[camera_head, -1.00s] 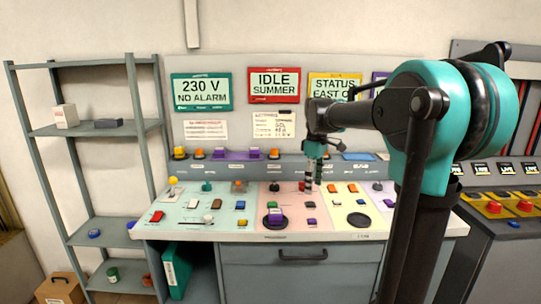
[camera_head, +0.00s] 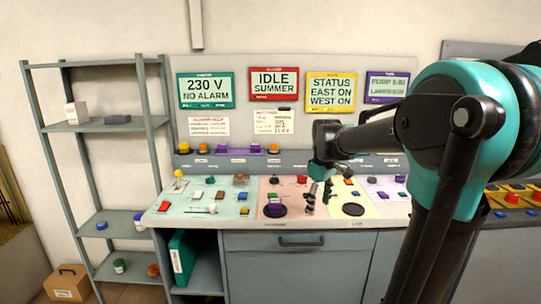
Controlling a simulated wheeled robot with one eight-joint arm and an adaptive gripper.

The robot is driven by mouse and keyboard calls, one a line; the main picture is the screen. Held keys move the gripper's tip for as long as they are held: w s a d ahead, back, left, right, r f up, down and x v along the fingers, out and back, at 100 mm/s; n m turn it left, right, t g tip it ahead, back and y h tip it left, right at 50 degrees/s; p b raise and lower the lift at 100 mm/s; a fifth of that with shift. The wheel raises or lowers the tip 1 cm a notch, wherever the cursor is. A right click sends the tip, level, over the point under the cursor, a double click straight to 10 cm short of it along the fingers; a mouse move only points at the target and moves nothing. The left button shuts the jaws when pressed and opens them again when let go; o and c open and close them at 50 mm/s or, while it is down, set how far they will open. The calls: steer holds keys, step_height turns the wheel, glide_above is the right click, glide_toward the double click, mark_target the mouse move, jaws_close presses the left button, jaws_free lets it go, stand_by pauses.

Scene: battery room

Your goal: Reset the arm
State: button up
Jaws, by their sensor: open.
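My arm (camera_head: 435,130), teal and black, reaches in from the right over a control desk (camera_head: 290,224). My gripper (camera_head: 318,198) hangs down over the desk between the pink and yellow panels, with its fingers apart and nothing seen between them. Whether the fingertips touch the desk top cannot be told. The arm hides the desk's right part.
Signs stand behind the desk, including a green one (camera_head: 206,91) and a yellow one (camera_head: 331,91). A grey shelf rack (camera_head: 92,128) is at the left, and a second console (camera_head: 515,225) at the right. A cardboard box (camera_head: 67,284) sits on the floor.

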steer(key=s+d+f+m+t, duration=0.3)
steer(key=s+f+m, duration=0.5)
steer(key=s+f, duration=0.9)
steer(key=shift+s+m, duration=0.4)
steer(key=shift+s, duration=0.35)
